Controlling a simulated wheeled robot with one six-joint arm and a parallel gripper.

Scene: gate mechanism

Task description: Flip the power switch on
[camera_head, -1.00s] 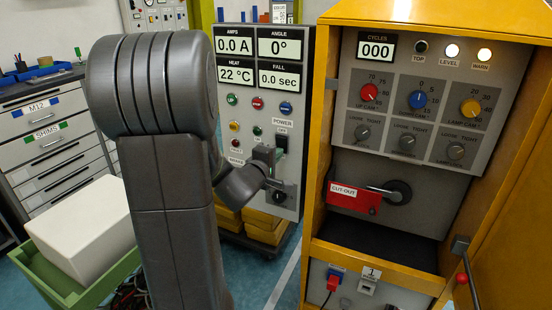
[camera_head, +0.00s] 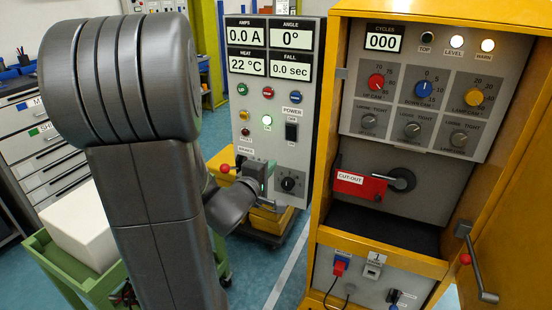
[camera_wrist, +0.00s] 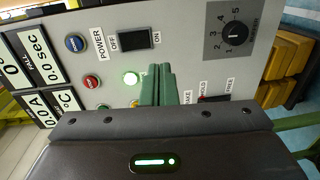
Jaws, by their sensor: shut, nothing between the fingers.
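The power switch (camera_head: 291,131) is a dark rocker on the grey control panel (camera_head: 308,90). In the wrist view the switch (camera_wrist: 135,40) lies between the labels OFF and ON. Its rocker's tilt is too small to tell. A green lamp (camera_head: 267,120) beside it is lit, and the same lamp (camera_wrist: 131,79) glows in the wrist view. My gripper (camera_wrist: 158,86) has its green fingers together, holding nothing, in front of the panel. In the head view my gripper (camera_head: 264,178) is below the switch and apart from it. Contact with the panel cannot be told.
A red-knobbed lever (camera_head: 225,168) is left of my gripper, and a black rotary dial (camera_head: 291,182) is to its right. A green cart (camera_head: 95,281) with a white box is at lower left.

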